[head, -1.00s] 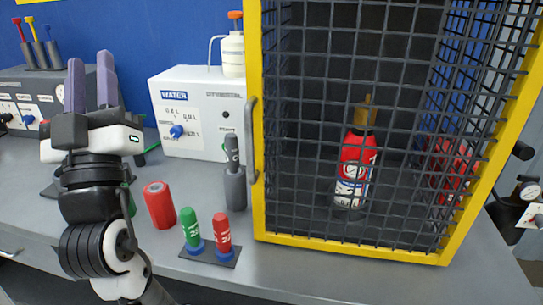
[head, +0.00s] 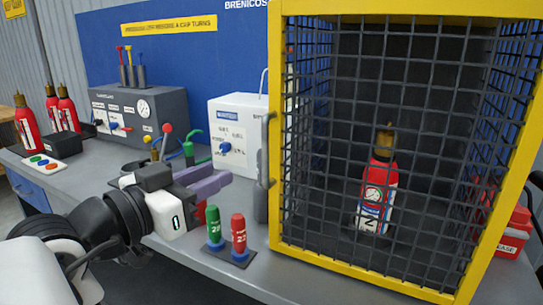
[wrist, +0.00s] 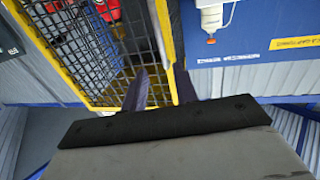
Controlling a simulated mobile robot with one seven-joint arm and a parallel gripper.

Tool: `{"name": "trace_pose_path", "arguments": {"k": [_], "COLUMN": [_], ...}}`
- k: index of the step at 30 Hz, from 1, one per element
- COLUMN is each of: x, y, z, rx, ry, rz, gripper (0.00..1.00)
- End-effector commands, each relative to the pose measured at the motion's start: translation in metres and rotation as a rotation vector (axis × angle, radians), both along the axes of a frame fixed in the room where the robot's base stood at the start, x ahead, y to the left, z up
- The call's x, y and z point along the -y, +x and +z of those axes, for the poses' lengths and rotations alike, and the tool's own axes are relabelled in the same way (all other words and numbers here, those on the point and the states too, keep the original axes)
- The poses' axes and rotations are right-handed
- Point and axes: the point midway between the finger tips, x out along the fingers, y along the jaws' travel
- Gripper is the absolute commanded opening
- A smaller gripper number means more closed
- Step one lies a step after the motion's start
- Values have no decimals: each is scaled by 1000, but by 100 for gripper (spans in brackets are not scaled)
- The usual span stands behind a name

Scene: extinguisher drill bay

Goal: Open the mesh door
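The mesh door (head: 400,110) has a yellow frame and dark wire mesh and looks closed on its cage. Its grey upright handle (head: 265,150) is on the left side of the frame. A red extinguisher (head: 378,190) stands behind the mesh. My gripper (head: 222,184) is left of the door, its purple fingers pointing right towards the handle's lower part, apart and empty. In the wrist view, the two dark fingers (wrist: 160,88) are spread in front of the yellow frame edge, with mesh (wrist: 90,45) to the left. Contact with the handle cannot be told.
Green and red cylinders (head: 239,233) stand on a small base below my gripper. A white box (head: 228,115) and a grey panel box (head: 130,115) stand behind. Several extinguishers (head: 62,108) are at the far left. A red case (head: 513,235) is right of the cage.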

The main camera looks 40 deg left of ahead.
Motion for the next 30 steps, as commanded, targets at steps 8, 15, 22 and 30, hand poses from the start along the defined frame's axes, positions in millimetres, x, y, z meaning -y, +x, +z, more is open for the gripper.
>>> {"name": "trace_pose_path", "arguments": {"k": [8,15,22,30], "x": [-1,-3,-5,-6], "y": [39,91,125,136], "z": [2,2,2,0], "rx": [-4,-3,-1,0], "ry": [-1,-2,-1,0], "rz": [-5,-3,-1,1], "gripper": [29,29,29,29]}}
